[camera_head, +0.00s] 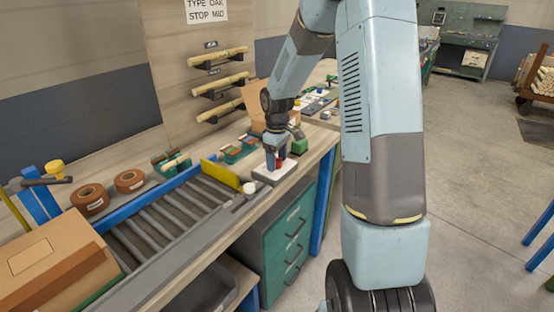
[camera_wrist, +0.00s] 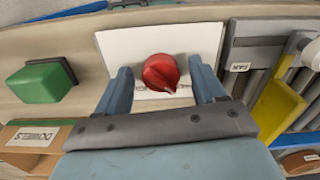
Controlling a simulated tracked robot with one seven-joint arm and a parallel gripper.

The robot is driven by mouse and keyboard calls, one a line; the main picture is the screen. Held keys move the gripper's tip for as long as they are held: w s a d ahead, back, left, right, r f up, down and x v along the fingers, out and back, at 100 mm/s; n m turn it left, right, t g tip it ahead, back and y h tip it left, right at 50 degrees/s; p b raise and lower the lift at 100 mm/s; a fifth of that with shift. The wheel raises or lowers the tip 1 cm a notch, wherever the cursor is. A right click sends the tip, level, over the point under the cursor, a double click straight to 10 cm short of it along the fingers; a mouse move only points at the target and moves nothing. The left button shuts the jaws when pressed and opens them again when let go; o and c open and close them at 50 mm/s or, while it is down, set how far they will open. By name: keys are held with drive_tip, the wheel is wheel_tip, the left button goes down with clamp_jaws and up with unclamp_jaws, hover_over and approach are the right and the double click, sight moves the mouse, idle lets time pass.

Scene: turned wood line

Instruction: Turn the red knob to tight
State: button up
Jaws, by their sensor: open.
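The red knob (camera_wrist: 160,72) sits on a white plate (camera_wrist: 206,38) on the bench. In the wrist view its pointed end aims toward the lower right, near small dark marks on the plate that are too small to read. My gripper (camera_wrist: 163,82) is open, with one blue finger on each side of the knob and a visible gap on both sides. In the head view my gripper (camera_head: 275,158) points down over the white plate (camera_head: 265,176), and the red knob (camera_head: 279,162) shows only partly between the fingers.
A green block (camera_wrist: 40,83) stands left of the plate in the wrist view. A yellow bar (camera_wrist: 280,112) and grey rollers lie to its right. In the head view, a roller conveyor (camera_head: 165,225), a cardboard box (camera_head: 50,265) and brown rolls (camera_head: 129,181) occupy the bench's near left.

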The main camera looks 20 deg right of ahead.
drive_tip(key=shift+f, duration=0.1)
drive_tip(key=shift+c, duration=0.5)
drive_tip(key=c, duration=1)
drive_tip(key=shift+o, duration=0.2)
drive_tip(key=m, duration=0.4)
drive_tip(key=shift+m, duration=0.3)
drive_tip(key=m, duration=0.4)
drive_tip(key=shift+a+m, duration=0.15)
drive_tip(key=shift+m, duration=0.15)
drive_tip(key=m, duration=0.4)
drive_tip(key=shift+a+m, duration=0.1)
drive_tip(key=shift+m, duration=0.2)
drive_tip(key=shift+w+m, duration=0.1)
drive_tip(key=shift+m, duration=2)
